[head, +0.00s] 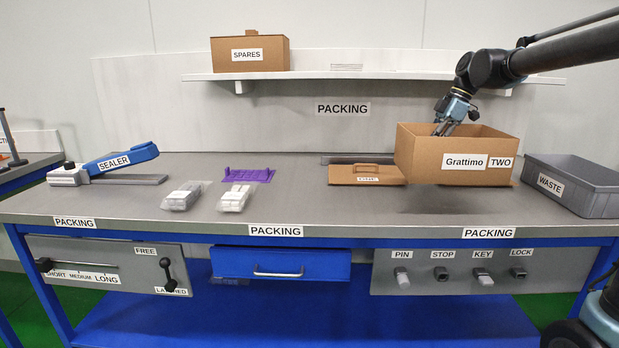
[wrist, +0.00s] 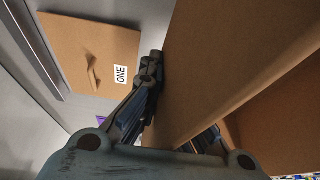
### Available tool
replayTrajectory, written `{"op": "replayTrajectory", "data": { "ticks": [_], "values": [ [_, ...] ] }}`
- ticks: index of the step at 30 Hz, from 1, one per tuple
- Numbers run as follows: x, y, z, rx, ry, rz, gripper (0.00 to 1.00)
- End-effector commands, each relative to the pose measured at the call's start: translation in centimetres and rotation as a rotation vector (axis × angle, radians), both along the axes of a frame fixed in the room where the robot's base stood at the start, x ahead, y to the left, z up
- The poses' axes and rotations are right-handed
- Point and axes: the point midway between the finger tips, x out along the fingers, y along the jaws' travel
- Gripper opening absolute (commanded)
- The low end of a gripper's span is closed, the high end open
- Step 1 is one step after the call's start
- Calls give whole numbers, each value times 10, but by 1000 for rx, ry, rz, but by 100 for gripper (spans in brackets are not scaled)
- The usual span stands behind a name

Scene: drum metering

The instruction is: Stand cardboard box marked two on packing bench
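The cardboard box marked TWO (head: 437,160), an open brown box also labelled Grattimo, hangs a little above the right part of the packing bench (head: 300,208). A shadow lies on the bench below it. My gripper (head: 445,128) reaches down over the box's back left rim. In the wrist view my gripper (wrist: 175,125) has one finger on each side of a cardboard wall of the box (wrist: 205,70). It looks shut on that wall. The far finger is partly hidden by the wall.
A flat cardboard lid marked ONE (wrist: 95,45) lies left of the box; the head view shows it too (head: 350,174). A grey WASTE bin (head: 575,185) stands close on the right. The sealer (head: 120,160), wrapped packs (head: 185,196) and purple rack (head: 248,175) are further left. The front strip is clear.

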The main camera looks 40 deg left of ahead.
Motion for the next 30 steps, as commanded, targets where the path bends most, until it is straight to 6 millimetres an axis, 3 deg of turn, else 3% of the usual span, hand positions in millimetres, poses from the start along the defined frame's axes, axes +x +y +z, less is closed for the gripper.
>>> {"op": "replayTrajectory", "data": {
  "ticks": [17,30],
  "values": [
    [-3,5,0,0,0,8,0],
    [-3,5,-55,0,0,8,0]
  ]
}}
